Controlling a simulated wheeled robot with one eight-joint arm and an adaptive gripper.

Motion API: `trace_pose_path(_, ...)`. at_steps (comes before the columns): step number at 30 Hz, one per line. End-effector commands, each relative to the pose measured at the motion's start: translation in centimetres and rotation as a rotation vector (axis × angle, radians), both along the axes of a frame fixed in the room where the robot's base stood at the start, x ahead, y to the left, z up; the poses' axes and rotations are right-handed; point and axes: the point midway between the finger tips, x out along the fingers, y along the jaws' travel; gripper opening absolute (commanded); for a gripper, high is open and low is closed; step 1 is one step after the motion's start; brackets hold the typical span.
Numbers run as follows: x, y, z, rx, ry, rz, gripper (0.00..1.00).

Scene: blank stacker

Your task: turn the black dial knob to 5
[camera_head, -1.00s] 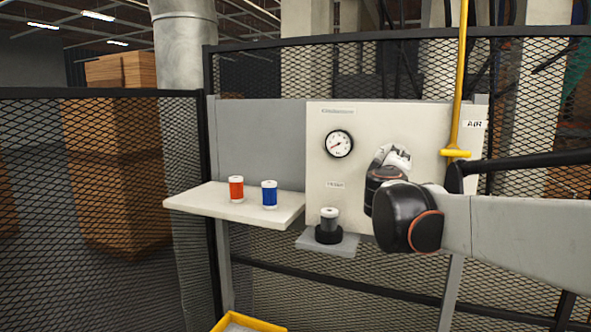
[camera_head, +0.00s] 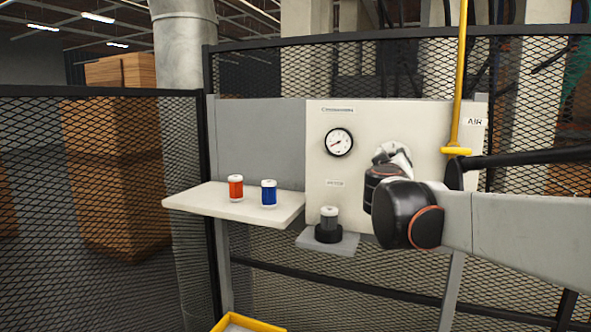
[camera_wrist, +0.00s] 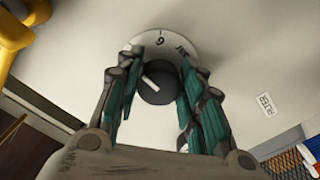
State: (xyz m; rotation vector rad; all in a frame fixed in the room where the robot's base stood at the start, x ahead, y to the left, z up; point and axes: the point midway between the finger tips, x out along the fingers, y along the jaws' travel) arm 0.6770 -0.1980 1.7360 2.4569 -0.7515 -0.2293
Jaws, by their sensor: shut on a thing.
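The black dial knob (camera_wrist: 157,88) shows in the wrist view, with a white line across its face running from upper left to lower right. A round white dial plate (camera_wrist: 135,47) lies around it. A 6 shows at the plate's top; the mark right of it is hard to read, and the fingers and my gripper's body hide much of the plate. My gripper (camera_wrist: 158,90) is shut on the knob, with a teal-padded finger on each side. In the head view my own arm hides the knob and the fingertips, in front of the cream panel (camera_head: 320,150).
A round gauge (camera_head: 339,142) is on the panel left of my arm. A red can (camera_head: 236,188) and a blue can (camera_head: 269,193) stand on a white shelf (camera_head: 215,203). A grey can (camera_head: 329,218) sits in a black holder below.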

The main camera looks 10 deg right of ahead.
Motion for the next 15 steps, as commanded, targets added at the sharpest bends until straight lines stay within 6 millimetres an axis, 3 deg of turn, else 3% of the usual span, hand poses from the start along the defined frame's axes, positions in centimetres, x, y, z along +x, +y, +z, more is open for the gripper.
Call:
trace_pose_path(10, -0.18, 0.17, 0.08, 0.000, 0.000, 0.003, 0.12)
trace_pose_path(11, -0.18, 0.17, 0.08, 0.000, 0.000, 0.003, 0.40)
trace_pose_path(12, -0.18, 0.16, 0.07, 0.000, 0.000, 0.003, 0.49)
trace_pose_path(13, -0.18, 0.16, 0.06, 0.000, 0.000, 0.003, 0.56)
trace_pose_path(15, -0.18, 0.14, 0.05, 0.000, 0.000, 0.002, 0.56)
